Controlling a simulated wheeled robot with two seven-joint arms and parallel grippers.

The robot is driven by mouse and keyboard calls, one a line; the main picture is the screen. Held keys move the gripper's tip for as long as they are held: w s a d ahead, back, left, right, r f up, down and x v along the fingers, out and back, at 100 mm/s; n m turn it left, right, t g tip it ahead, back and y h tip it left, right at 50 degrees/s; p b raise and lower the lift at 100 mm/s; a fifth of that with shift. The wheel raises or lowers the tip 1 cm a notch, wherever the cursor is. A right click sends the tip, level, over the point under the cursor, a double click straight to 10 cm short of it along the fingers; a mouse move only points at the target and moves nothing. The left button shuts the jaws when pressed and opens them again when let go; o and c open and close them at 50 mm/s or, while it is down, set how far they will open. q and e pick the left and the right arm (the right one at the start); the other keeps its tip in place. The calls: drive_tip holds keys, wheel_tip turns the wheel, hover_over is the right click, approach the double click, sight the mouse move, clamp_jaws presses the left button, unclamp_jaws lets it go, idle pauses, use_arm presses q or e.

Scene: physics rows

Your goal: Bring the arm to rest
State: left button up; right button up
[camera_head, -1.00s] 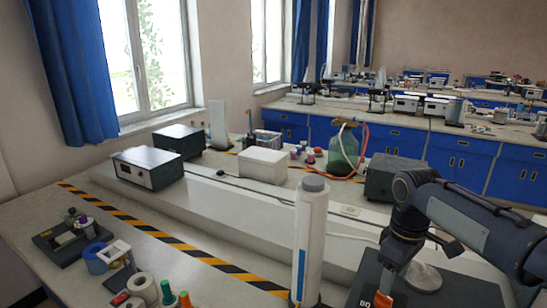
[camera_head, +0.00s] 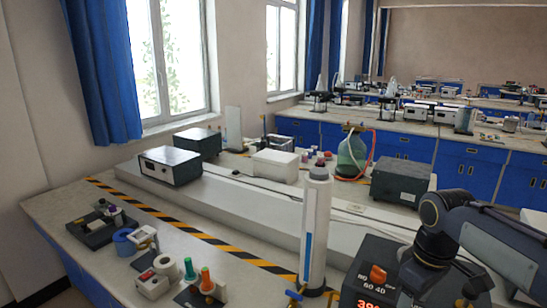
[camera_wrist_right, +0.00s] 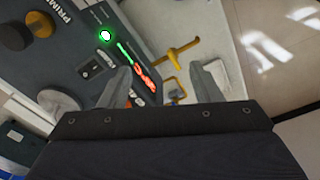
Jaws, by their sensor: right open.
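My right arm (camera_head: 485,235) comes in from the right edge of the head view and bends down near a dark instrument. My right gripper (camera_wrist_right: 162,88) shows in the right wrist view with its two grey fingers apart and nothing between them. Beyond the fingers are the dark instrument (camera_wrist_right: 90,30), with a green light and red digits, and a yellow fitting (camera_wrist_right: 178,55). In the head view the fingers of the right gripper cannot be made out. My left gripper is not in view.
The dark instrument (camera_head: 350,270) has an orange knob and red digits. A tall white cylinder (camera_head: 316,225) stands beside it. Boxes and a green bottle (camera_head: 351,155) stand farther back.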

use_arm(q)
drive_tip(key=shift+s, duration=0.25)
use_arm(e)
drive_tip(key=s+a+f+m+t+y, duration=0.1)
drive_tip(key=s+a+f+m+t, duration=0.1)
drive_tip(key=s, duration=0.7)
drive_tip(key=s+a+f+m+t+y, duration=0.2)
drive_tip(key=s+m, duration=0.4)
drive_tip(key=s, duration=0.4)
wheel_tip(320, 180, down, 2)
drive_tip(key=a+t, duration=0.1)
drive_tip(key=a, duration=0.1)
drive_tip(key=shift+s+a+f+y, duration=0.15)
drive_tip(key=shift+s+a+y, duration=0.1)
drive_tip(key=shift+a+y, duration=0.1)
